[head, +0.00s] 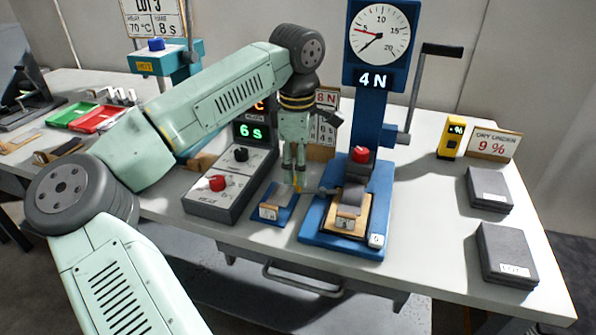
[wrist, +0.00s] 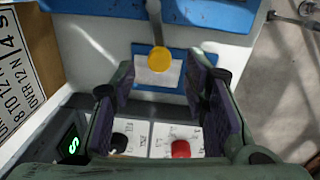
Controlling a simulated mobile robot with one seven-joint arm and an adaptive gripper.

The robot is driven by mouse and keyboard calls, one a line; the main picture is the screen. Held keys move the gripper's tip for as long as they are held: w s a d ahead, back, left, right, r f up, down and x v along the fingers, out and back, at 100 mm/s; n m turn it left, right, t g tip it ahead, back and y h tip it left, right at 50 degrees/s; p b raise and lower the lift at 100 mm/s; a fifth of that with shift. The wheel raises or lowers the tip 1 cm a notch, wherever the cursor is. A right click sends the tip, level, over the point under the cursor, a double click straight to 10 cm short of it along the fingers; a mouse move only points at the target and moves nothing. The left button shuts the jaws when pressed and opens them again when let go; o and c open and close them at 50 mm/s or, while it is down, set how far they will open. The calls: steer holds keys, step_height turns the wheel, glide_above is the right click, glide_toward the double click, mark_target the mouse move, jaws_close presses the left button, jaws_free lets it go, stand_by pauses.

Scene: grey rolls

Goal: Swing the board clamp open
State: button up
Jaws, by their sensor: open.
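The blue tester stand (head: 309,232) has a strapped wooden board (head: 364,215) with a grey strip (head: 349,198) on its base. A grey rod with a yellow ball end, apparently the clamp's lever (wrist: 158,59), reaches left from the base. In the head view the yellow end is a small spot, mostly hidden at my fingertips. My gripper (head: 294,187) points down just left of the base, over a small blue pad (head: 285,213). In the wrist view my gripper (wrist: 162,82) is open, and the yellow ball shows between and slightly beyond the fingertips, with no visible grip on it.
A control box with red and black knobs (head: 224,205) stands left of my gripper. The tester's column (head: 369,120) and hand crank (head: 424,90) rise behind the base. Dark blocks (head: 505,255) and a yellow meter (head: 450,140) are at the right; bare table lies between.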

steer(key=shift+f, duration=1.35)
steer(key=shift+c, duration=0.3)
jaws_close()
